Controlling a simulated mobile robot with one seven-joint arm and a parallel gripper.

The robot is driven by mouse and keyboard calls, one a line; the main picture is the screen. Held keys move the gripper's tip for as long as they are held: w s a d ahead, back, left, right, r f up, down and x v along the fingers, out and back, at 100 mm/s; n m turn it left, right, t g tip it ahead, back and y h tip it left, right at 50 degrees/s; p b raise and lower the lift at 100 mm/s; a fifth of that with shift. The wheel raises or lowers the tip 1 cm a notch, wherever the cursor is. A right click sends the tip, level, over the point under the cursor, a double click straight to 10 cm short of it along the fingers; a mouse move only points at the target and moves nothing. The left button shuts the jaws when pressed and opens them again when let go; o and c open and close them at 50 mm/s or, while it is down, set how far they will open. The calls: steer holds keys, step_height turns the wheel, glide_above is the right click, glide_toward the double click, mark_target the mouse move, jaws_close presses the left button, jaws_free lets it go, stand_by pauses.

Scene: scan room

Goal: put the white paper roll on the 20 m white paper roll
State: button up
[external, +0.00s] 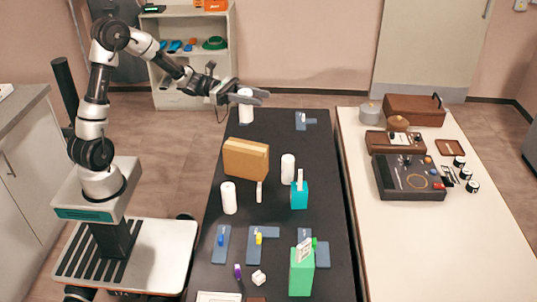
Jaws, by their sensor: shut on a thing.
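My gripper (258,97) is at the far left end of the black table. It is shut on a white paper roll (246,114), which is upright with its top showing above the fingers. I cannot tell whether its bottom touches the table. Two other white paper rolls stand upright on the table: one at the left edge (229,199) and one near the middle (288,169), behind the teal box. Any label telling which is the 20 m roll is too small to read. Both are well nearer the camera than my gripper.
On the black table (275,135) stand a brown box (246,158), a teal box (299,195), a small white bottle (259,192) and a green box (301,272). Blue-grey flat pieces (222,244) lie in front. A white table (400,240) with devices is to the right.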

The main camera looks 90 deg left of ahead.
steer(key=s+d+r+m+g+h+p, duration=0.1)
steer(key=s+d+m+g+h+p, duration=0.2)
steer(key=d, duration=0.7)
steer(key=s+d+m+g+h+p, duration=0.1)
steer(key=s+d+m+g+h, duration=0.4)
steer(key=d, duration=0.6)
step_height(320, 180, down, 15)
steer(key=w+t+b, duration=0.1)
steer(key=b, duration=0.1)
steer(key=shift+w+n+h, duration=0.2)
steer(key=shift+n+h, duration=0.2)
steer(key=shift+f+b, duration=0.15)
steer(key=shift+b, duration=0.15)
steer(key=shift+f, duration=0.15)
steer(key=o, duration=1.1)
